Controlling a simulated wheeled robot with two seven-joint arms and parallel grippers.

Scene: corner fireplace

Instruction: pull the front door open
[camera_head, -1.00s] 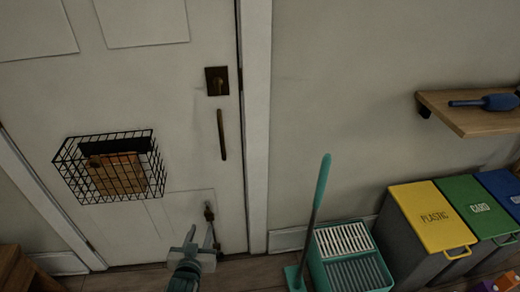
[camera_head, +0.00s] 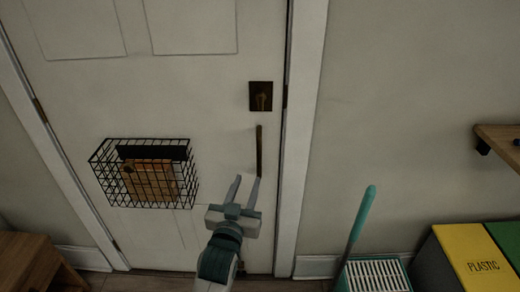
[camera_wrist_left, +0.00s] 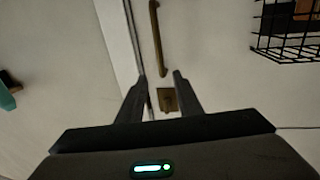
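The white front door (camera_head: 215,95) fills the left of the head view and looks flush with its frame (camera_head: 303,130). Its vertical brown bar handle (camera_head: 259,148) is near the right edge, below a dark lock plate (camera_head: 261,96). My left gripper (camera_head: 246,181) is open and empty, its fingertips just below and left of the handle's lower end in the picture. In the left wrist view the handle (camera_wrist_left: 157,38) and lock plate (camera_wrist_left: 167,100) lie ahead of the parted fingers (camera_wrist_left: 158,80); the depth gap is unclear. My right gripper is not in view.
A black wire basket (camera_head: 185,180) hangs on the door, left of my gripper. A teal-handled broom (camera_head: 362,213) and teal bin (camera_head: 377,273) stand right of the frame, with a yellow-lidded plastic bin (camera_head: 474,254) beyond. Wooden furniture (camera_head: 30,262) is at lower left.

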